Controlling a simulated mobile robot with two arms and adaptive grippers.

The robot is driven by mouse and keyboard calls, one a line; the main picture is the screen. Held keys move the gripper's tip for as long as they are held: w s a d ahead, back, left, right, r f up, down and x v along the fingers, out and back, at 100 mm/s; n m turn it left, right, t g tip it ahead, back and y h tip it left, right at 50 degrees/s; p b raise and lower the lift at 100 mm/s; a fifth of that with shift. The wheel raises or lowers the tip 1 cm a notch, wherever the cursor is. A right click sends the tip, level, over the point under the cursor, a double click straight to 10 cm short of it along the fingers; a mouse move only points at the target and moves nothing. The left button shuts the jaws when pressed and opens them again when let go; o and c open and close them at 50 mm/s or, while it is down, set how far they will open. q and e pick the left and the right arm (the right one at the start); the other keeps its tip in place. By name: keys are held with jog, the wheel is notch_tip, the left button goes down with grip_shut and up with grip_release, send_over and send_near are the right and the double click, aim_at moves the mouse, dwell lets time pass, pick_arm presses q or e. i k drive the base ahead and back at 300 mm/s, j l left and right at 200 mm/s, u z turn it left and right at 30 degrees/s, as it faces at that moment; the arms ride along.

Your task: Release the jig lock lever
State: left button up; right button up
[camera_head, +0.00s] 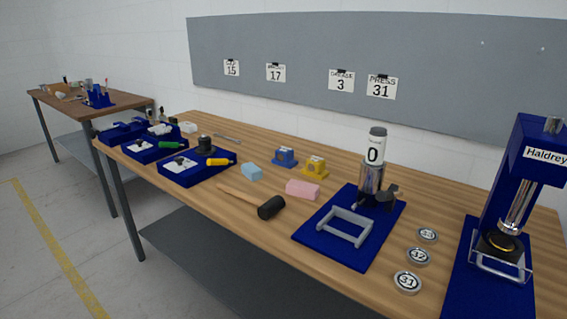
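In the head view a jig with a flat blue base (312,242) lies on the wooden bench, right of the middle. A grey frame (345,226) stands on its front part. Behind it is a metal cylinder (370,180) topped by a white and grey piece marked 0 (375,150). A dark lever-like part (386,196) sits against the cylinder's right side; its exact position is too small to tell. Neither of my grippers is in view.
A blue Haldrey press (520,170) stands at the right. Several numbered discs (418,256) lie between it and the jig. Pink (303,189) and light blue (251,172) blocks, a mallet (271,207) and blue trays (196,172) lie to the left.

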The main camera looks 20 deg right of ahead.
aim_at(210, 162)
jog(key=z, duration=0.15)
jog(key=i+j+u, duration=0.3)
jog(key=i+j, duration=0.2)
jog(key=i+j+u, duration=0.25)
jog(key=i+j, duration=0.15)
jog(key=i, duration=0.1)
